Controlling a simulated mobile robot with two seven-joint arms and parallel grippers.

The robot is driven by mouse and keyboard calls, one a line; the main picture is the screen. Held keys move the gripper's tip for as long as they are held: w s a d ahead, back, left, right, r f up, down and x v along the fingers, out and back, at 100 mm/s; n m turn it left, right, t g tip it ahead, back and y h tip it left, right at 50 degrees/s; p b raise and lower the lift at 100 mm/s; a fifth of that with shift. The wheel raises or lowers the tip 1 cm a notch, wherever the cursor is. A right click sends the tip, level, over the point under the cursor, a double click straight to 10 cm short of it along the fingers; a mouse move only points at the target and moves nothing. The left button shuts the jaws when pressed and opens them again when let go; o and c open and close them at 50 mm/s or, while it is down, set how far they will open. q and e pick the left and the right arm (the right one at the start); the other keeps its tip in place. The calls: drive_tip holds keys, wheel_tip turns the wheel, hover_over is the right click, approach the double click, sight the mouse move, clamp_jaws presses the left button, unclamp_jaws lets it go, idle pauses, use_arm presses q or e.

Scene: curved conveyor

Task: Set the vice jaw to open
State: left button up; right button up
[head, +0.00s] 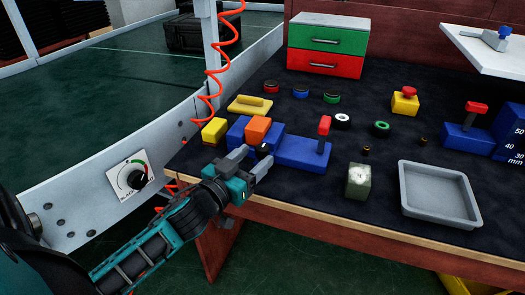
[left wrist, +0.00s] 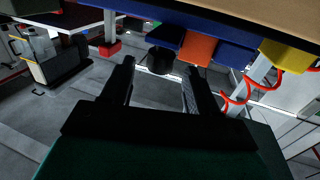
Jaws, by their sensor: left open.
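The vice is a blue block (head: 303,150) at the table's front left, with an upright red-topped lever (head: 324,126) on its right part. An orange block (head: 257,130) sits between its blue parts at the left; I cannot tell how tightly. In the left wrist view the orange block (left wrist: 198,49) shows beside blue parts (left wrist: 232,54), above my fingers. My left gripper (head: 251,161) is open and empty. In the head view it overlaps the vice's front edge; the exact gap is unclear. My right gripper is out of view.
A greenish cube (head: 360,181) and a grey tray (head: 437,221) lie to the right. A second blue device (head: 461,137) with a red lever stands farther right. An orange coiled cable (head: 211,88) hangs by a post at the left.

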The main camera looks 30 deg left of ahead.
sight(258, 154)
use_arm(q)
drive_tip(key=shift+w, duration=2.15)
drive_tip(key=shift+c, duration=0.4)
clamp_jaws()
